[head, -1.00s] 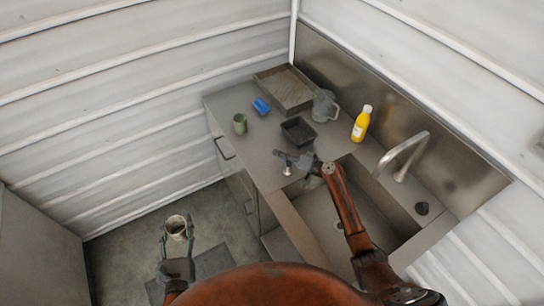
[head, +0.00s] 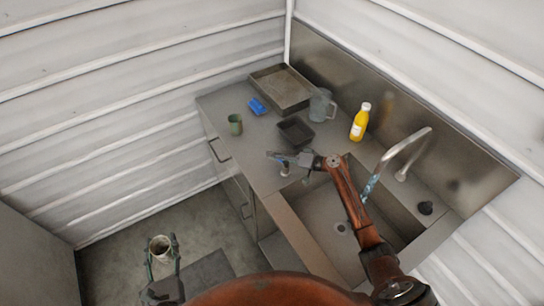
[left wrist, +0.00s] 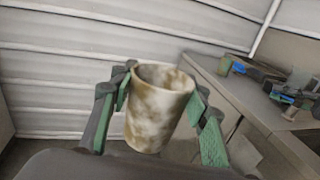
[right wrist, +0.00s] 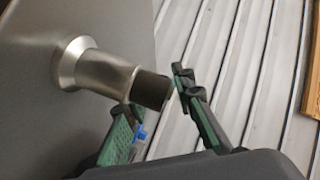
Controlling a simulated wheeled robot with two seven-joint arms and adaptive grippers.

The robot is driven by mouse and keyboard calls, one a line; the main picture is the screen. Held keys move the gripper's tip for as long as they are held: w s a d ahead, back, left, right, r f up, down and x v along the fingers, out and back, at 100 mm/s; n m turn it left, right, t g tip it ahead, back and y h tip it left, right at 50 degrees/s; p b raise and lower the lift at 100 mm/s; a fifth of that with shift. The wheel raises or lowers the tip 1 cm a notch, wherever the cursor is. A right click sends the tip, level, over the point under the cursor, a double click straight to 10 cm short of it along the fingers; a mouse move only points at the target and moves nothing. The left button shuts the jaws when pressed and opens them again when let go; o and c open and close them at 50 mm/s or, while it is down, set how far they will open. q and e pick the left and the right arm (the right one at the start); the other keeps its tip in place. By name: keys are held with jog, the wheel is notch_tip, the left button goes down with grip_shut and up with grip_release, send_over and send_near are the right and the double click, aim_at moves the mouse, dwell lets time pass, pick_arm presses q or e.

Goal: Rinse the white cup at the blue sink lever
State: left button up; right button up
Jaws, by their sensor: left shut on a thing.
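The white cup (head: 160,246), stained brown, is upright in my left gripper (head: 162,252), low and left of the counter. In the left wrist view the cup (left wrist: 158,110) sits between the two fingers, which press on its sides. My right gripper (head: 288,158) is at the lever's metal post (head: 285,171) by the sink's left corner. In the right wrist view the post (right wrist: 110,75), with a dark tip, reaches between the spread fingers; a bit of blue lever (right wrist: 140,134) shows near one finger. Bluish water (head: 370,188) falls from the tap (head: 408,150) into the sink (head: 318,212).
On the counter stand a green cup (head: 235,124), a blue sponge-like block (head: 257,106), a grey tray (head: 282,88), a clear jug (head: 321,105), a black bin (head: 296,131) and a yellow bottle (head: 360,122). My right arm crosses above the sink.

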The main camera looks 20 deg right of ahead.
jog(key=shift+a, duration=0.1)
jog(key=shift+v, duration=3.8)
jog(key=shift+w, duration=0.1)
